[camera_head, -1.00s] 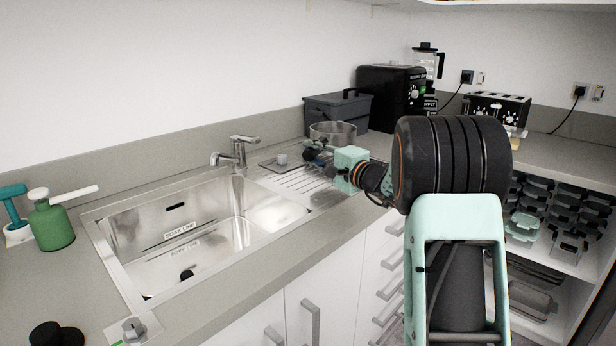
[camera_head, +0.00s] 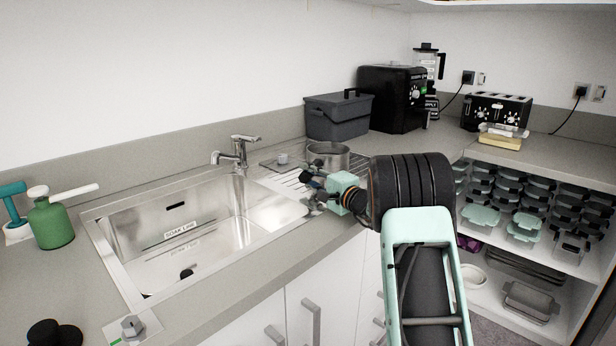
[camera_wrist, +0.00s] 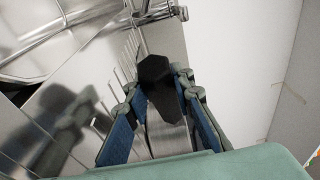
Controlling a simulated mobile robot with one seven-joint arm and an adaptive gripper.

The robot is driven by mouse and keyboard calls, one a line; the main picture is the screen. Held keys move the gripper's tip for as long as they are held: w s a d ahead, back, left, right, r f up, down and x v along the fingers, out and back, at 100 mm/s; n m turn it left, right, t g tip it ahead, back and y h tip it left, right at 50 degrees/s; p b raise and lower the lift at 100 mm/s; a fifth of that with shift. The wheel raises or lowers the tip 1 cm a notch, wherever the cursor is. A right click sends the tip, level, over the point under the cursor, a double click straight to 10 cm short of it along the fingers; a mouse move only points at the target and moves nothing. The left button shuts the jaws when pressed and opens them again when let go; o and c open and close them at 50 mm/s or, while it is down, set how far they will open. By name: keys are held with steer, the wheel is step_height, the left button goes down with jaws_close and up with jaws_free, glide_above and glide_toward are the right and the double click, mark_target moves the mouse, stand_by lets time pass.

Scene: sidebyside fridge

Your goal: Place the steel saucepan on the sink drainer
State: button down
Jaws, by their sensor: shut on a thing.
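The steel saucepan (camera_head: 328,154) is over the far right part of the ribbed sink drainer (camera_head: 292,179) in the head view. I cannot tell whether its base touches the drainer. My gripper (camera_head: 309,183) is at the near side of the saucepan, low over the drainer. In the wrist view my gripper (camera_wrist: 158,115) has its blue-padded fingers on either side of a dark piece (camera_wrist: 155,75), which looks like the saucepan's handle. The ribs of the drainer (camera_wrist: 40,105) show at left there.
The steel sink basin (camera_head: 180,240) and tap (camera_head: 236,151) are left of the drainer. A grey lidded bin (camera_head: 338,118) stands close behind the saucepan, with a black appliance (camera_head: 392,98) beside it. A toaster (camera_head: 497,110) stands at far right.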

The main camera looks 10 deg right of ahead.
steer(key=c, duration=1.7)
jaws_free()
steer(key=shift+f, duration=0.1)
steer(key=shift+r, duration=0.2)
steer(key=v, duration=1.2)
steer(key=shift+f, duration=0.1)
